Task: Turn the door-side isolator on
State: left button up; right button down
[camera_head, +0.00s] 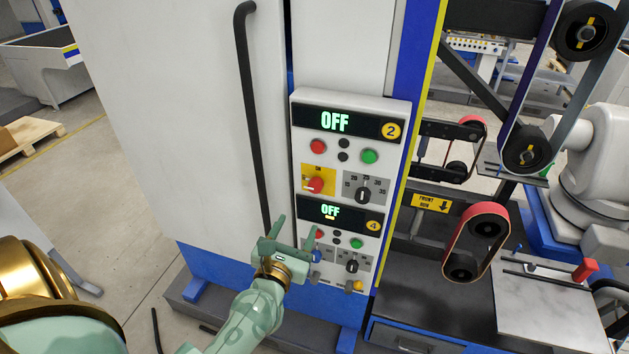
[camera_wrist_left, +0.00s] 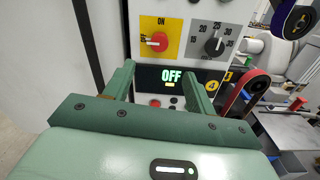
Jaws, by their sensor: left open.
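The upper control panel (camera_head: 381,107) has a red rotary knob (camera_head: 314,185) on a yellow plate at its door-side edge. In the left wrist view the red knob (camera_wrist_left: 154,42) lies roughly sideways, with "ON" printed above it. The upper display (camera_head: 335,122) reads OFF. The lower display (camera_head: 330,211), beside a yellow 4 badge, also reads OFF. My left gripper (camera_head: 293,233) is open and empty in front of the lower panel, below the red knob and apart from it. It partly hides the lower panel's left controls. My right gripper is in neither view.
A tall door with a long black handle (camera_head: 250,110) stands left of the panels. A grey dial (camera_head: 362,194) sits right of the red knob, with red and green buttons above. Belt-grinder arms (camera_head: 478,240) stick out at the right.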

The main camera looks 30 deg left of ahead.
aim_at(314, 189)
pick_arm(q)
jog(key=x, duration=1.3)
jog(key=shift+w+a, duration=0.2)
jog(key=shift+w, duration=0.15)
jog(key=c, duration=1)
